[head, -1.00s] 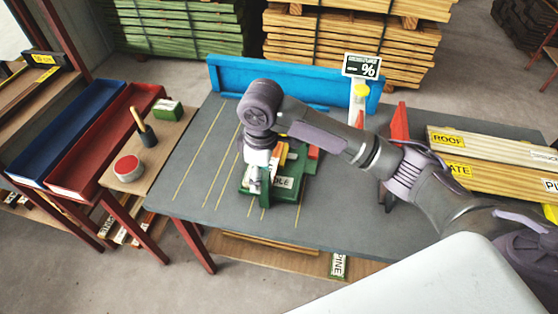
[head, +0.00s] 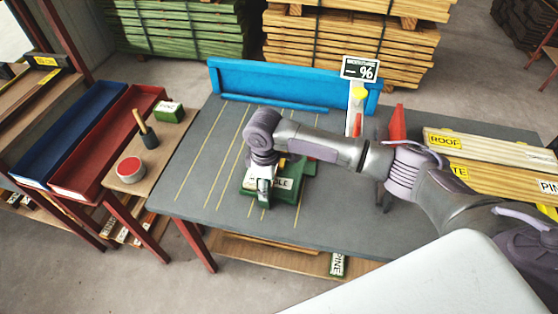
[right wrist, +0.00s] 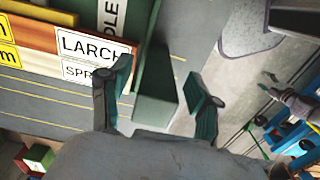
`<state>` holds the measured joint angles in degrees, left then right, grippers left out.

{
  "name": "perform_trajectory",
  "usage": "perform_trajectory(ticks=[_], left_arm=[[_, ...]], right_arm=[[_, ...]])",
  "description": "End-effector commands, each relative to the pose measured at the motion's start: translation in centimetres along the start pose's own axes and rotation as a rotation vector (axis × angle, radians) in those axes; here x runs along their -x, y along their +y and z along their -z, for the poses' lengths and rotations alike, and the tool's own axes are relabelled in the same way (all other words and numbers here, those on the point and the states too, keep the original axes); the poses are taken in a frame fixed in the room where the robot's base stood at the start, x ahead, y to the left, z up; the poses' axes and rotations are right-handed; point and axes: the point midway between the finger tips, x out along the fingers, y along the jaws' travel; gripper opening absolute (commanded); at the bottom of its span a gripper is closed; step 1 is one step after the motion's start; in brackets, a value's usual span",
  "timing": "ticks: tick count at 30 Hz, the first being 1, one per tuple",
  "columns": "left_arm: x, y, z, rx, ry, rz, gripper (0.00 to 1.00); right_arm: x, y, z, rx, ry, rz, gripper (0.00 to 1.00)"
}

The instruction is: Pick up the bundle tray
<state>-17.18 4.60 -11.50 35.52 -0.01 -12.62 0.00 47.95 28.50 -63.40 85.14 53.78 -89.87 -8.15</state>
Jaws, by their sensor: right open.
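The green bundle tray (head: 284,196) sits on the grey table, its white label partly covered by my arm. My right gripper (head: 264,188) points down at the tray's near left side. In the right wrist view, the open right gripper (right wrist: 158,80) has a green block-like part (right wrist: 154,92) between its fingers, with a gap at the right finger. I cannot tell whether the left finger touches it. The green tray wall with its label (right wrist: 112,18) shows above left there.
The grey table (head: 205,190) has yellow lines and free room left of the tray. A blue fence (head: 285,85) stands at the back, with a moisture sign (head: 360,68) beside it. Labelled boards (head: 480,160) lie right. LARCH-labelled wood (right wrist: 90,45) shows in the wrist view.

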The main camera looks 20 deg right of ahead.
Motion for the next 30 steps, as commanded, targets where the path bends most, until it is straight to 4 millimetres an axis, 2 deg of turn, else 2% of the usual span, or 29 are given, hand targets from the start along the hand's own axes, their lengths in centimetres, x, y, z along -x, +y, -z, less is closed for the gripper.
perform_trajectory(ticks=[2,6,14,17,26,30], left_arm=[[0.8,0.0,0.0,0.0,-0.001,0.0,0.62],[0.9,0.0,0.0,0.0,-0.001,0.0,0.62],[0.9,0.0,0.0,0.001,-0.001,0.0,0.62],[0.9,0.0,0.0,0.001,-0.001,0.0,0.62],[0.9,0.0,0.0,0.001,-0.001,0.0,0.62],[0.9,0.0,0.0,0.001,-0.001,0.0,0.62]], right_arm=[[-1.0,0.2,0.2,-0.002,-0.003,0.002,0.62],[-2.7,0.2,0.1,0.0,-0.001,0.001,0.62],[-3.2,0.2,0.2,0.001,0.001,-0.001,0.62],[-3.1,0.2,0.2,0.001,0.001,0.0,0.49],[-3.1,0.2,0.2,0.0,0.001,0.0,0.0],[-3.1,0.2,0.2,0.0,0.001,0.0,0.0]])
